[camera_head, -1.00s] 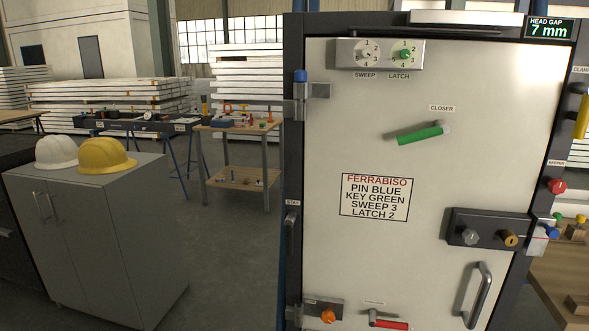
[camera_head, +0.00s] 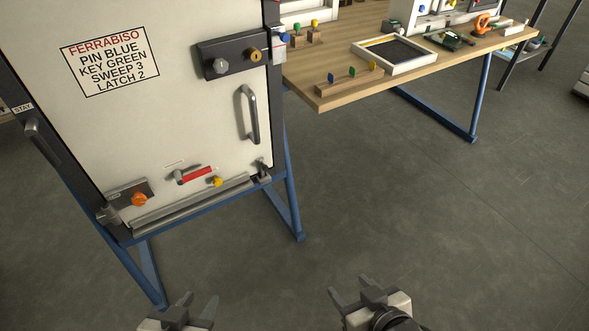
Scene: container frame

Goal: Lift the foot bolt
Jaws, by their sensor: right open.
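The white door panel (camera_head: 180,110) stands in a dark frame on blue legs. Low on it is a red handle (camera_head: 197,174) on a grey pivot, below a small label too small to read; it looks like the foot bolt, but I cannot be sure. A yellow knob (camera_head: 216,181) sits just below and right of the red handle. My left gripper (camera_head: 195,305) is at the bottom of the view, fingers apart, below the door and touching nothing. My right gripper (camera_head: 360,287) is open and empty, right of it, over bare floor.
An orange knob (camera_head: 139,199) sits on a dark plate at the lower left door corner. A grey pull handle (camera_head: 249,114) and a lock plate (camera_head: 232,58) are above. A wooden workbench (camera_head: 430,70) stands behind right. The floor (camera_head: 420,210) in front is clear.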

